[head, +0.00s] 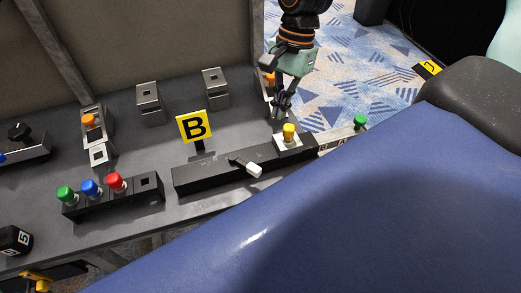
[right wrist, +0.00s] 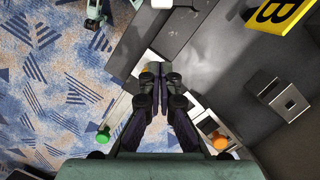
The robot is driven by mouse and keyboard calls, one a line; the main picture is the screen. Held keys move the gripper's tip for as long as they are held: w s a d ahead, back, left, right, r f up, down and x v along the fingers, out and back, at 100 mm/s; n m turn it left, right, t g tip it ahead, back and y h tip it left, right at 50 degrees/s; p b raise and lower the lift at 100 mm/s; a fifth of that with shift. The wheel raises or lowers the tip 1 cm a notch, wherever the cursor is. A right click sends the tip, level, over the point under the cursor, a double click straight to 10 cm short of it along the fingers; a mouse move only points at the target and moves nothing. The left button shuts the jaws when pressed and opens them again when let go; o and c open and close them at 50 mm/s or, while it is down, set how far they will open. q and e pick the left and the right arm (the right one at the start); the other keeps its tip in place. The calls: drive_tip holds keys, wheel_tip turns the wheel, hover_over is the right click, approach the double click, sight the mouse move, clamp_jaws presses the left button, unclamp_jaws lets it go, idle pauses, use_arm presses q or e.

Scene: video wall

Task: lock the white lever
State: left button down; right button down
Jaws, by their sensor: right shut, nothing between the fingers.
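The white lever (head: 253,170) lies on top of a long black box (head: 215,175) in the middle of the table. It has a dark shaft and a white tip, which points to the lower right. A white piece at the top edge of the right wrist view (right wrist: 162,3) looks like this tip. My right gripper (head: 281,112) is shut and empty. It hangs above the far right end of the box, beside the yellow button (head: 289,131) and apart from the lever. In the right wrist view its fingertips (right wrist: 159,72) meet over the box end. My left gripper is out of view.
A yellow B sign (head: 195,127) stands behind the box. A row of green, blue and red buttons (head: 91,188) is to the left. A green button (head: 360,121) is at the right. A blue padded surface (head: 350,220) fills the front right.

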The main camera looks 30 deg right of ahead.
sight(269, 157)
drive_tip(key=b+x, duration=0.3)
drive_tip(key=x, duration=0.8)
drive_tip(key=shift+b, duration=0.4)
drive_tip(key=shift+s+a+r+b, duration=0.15)
drive_tip(key=shift+s+a+b, duration=0.1)
drive_tip(key=shift+a, duration=0.35)
drive_tip(key=shift+s+a+r+b, duration=0.15)
drive_tip(key=shift+s+a, duration=0.1)
drive_tip(key=shift+a, duration=0.35)
drive_tip(key=shift+s+a+r+b, duration=0.15)
drive_tip(key=shift+s+a, duration=0.05)
drive_tip(key=shift+a, duration=0.35)
drive_tip(key=shift+w, duration=0.1)
